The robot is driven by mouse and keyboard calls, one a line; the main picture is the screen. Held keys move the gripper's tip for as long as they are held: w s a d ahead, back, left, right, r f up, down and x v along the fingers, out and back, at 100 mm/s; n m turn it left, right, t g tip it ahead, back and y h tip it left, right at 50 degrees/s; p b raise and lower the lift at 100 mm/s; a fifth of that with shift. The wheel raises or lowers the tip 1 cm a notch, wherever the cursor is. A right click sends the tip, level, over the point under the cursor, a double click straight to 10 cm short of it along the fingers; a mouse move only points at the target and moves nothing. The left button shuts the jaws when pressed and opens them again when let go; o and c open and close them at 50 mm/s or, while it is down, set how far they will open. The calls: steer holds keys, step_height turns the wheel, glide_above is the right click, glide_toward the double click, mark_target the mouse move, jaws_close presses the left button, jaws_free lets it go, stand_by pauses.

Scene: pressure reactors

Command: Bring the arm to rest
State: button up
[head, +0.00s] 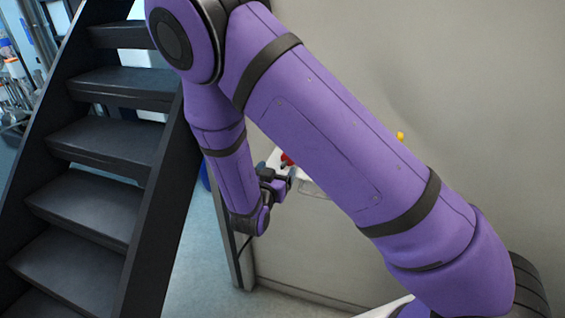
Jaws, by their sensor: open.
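My purple arm runs from the lower right up to a bent elbow at the top, then down to its wrist left of the middle. My gripper (278,183) is the small dark part at the arm's end, beside the wrist. It is small and partly dark in this view, with nothing seen held in it. It hangs in front of the grey wall, close to a small red item (287,160) on a white surface, mostly hidden behind my arm.
A dark metal staircase (105,150) stands close on the left. A grey wall (480,110) fills the right side. Bare blue-grey floor (200,270) lies between stairs and wall.

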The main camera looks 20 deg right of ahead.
steer(key=s+r+n+g+y, duration=0.35)
steer(key=r+y, duration=0.85)
steer(key=r, duration=0.7)
steer(key=s+d+r+n+g, duration=0.1)
steer(key=s+d+r+g, duration=0.1)
steer(key=s, duration=0.6)
steer(key=s+d+r+n+g+h, duration=0.1)
steer(key=s+d+r, duration=0.3)
steer(key=s, duration=0.5)
steer(key=s+d+r+n+g, duration=0.1)
steer(key=s+d+r+g, duration=0.2)
steer(key=s+d, duration=0.3)
steer(key=s, duration=0.3)
steer(key=shift+s+d+r+n, duration=0.15)
steer(key=shift+s+r+n, duration=0.05)
steer(key=shift+r+n, duration=0.2)
